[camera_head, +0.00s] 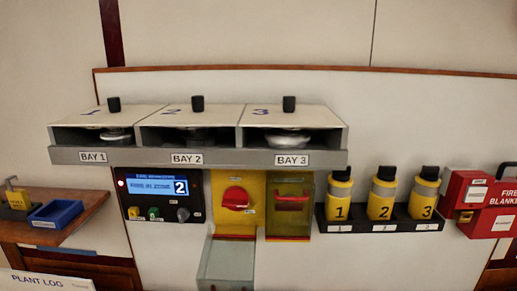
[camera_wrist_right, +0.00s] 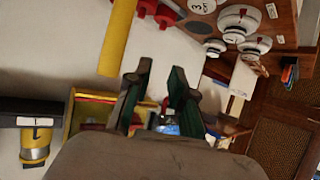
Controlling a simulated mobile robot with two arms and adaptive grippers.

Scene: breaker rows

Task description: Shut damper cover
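A yellow panel (camera_head: 252,183) with a red rotary knob (camera_head: 236,198) is uncovered in the head view. A clear greyish flap (camera_head: 226,262) hangs down and outward below it, looking like an open cover. Beside it on the right, a clear tinted cover (camera_head: 291,215) lies over a red handle. I cannot read which one is labelled damper. My right gripper (camera_wrist_right: 160,72) shows in the right wrist view, with its fingers apart and nothing between them. A yellow-edged box (camera_wrist_right: 84,108) shows behind the fingers. My left gripper is in no view, and the head view shows neither gripper.
Three open bays (camera_head: 196,156) overhang the panels. A control box (camera_head: 160,196) stands left of the yellow panel. Yellow cylinders (camera_head: 380,199) in a black rack and red boxes (camera_head: 490,200) are at right. A wooden shelf with a blue tray (camera_head: 55,214) is at left.

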